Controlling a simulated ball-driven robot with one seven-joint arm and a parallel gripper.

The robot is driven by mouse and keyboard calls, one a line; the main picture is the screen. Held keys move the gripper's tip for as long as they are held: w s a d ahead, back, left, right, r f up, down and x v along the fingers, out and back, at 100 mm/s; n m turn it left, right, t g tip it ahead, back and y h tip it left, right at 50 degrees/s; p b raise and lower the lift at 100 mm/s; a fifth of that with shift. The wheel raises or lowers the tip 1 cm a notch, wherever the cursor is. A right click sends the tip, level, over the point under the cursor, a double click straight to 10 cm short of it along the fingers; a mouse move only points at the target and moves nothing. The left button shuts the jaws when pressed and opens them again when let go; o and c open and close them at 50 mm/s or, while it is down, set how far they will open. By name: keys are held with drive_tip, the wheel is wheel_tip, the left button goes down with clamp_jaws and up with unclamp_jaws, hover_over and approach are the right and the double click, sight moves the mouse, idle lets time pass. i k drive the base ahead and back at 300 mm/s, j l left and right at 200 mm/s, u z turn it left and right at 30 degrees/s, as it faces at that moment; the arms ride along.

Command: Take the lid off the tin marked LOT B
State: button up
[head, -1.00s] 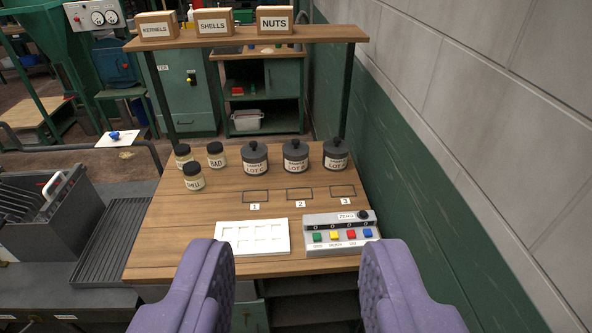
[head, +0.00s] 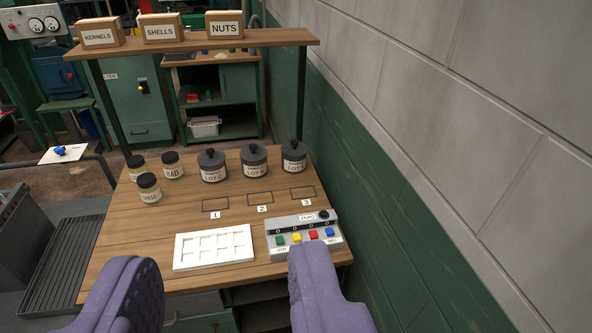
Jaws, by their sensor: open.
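Three dark grey tins with knobbed lids stand in a row at the back of the wooden bench. The left tin (head: 212,168) is labelled LOT C. The middle tin (head: 254,164) has a label that seems to read LOT B, but its letter is small and blurred. The right tin (head: 293,158) also has a LOT label, with its letter unclear. All three lids are on. My gripper (head: 222,264) has two purple padded fingers, wide apart and empty, at the near edge of the bench, well short of the tins.
Three small jars (head: 150,188) stand left of the tins. Outlined spots numbered 1 to 3 (head: 260,199) lie before the tins. A white tray (head: 214,250) and a button box (head: 303,236) sit near the front. A shelf (head: 200,45) crosses above; a wall (head: 450,130) rises on the right.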

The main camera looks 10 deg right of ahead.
sight(253, 153)
drive_tip(key=i+l+u, duration=0.15)
drive_tip(key=i, duration=0.3)
drive_tip(key=i+l+u, duration=0.1)
drive_tip(key=i, duration=0.4)
drive_tip(key=i+l+u, duration=0.15)
drive_tip(key=i, duration=0.3)
drive_tip(key=i+l+u, duration=0.15)
drive_tip(key=i+l, duration=0.2)
drive_tip(key=i, duration=0.1)
